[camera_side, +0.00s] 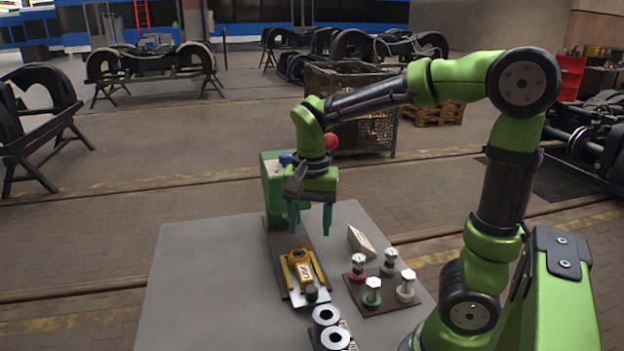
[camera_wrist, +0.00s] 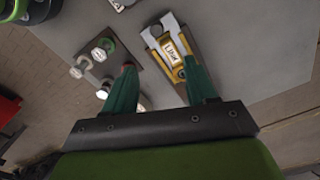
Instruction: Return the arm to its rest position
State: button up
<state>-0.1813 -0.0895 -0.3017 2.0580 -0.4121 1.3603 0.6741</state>
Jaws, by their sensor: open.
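My arm is green and black and reaches over the grey table from the right in the side view. My gripper (camera_side: 310,217) points down with its two teal fingers apart and nothing between them. It hangs above the table, behind a yellow part with a white label (camera_side: 303,272) that sits on a dark plate. In the wrist view my gripper (camera_wrist: 160,85) is also open and empty, and the yellow labelled part (camera_wrist: 172,50) lies beyond the right finger.
A dark board (camera_side: 385,292) holds several bolts with coloured bases. A green block (camera_side: 274,192) stands at the plate's back end. Two black-and-silver rings (camera_side: 326,316) lie at the front. A pale wedge (camera_side: 361,241) lies right of the gripper. The table's left side (camera_side: 205,280) is clear.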

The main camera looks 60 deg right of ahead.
jog(key=s+a+r+n+t+y, duration=0.2)
jog(key=s+a+r+n+t, duration=0.2)
jog(key=n, duration=0.5)
jog(key=s+a+t, duration=0.2)
jog(key=a+t, duration=0.1)
jog(key=shift+a+r, duration=0.15)
jog(key=shift+a, duration=0.05)
jog(key=shift+s, duration=0.1)
dwell(1.5)
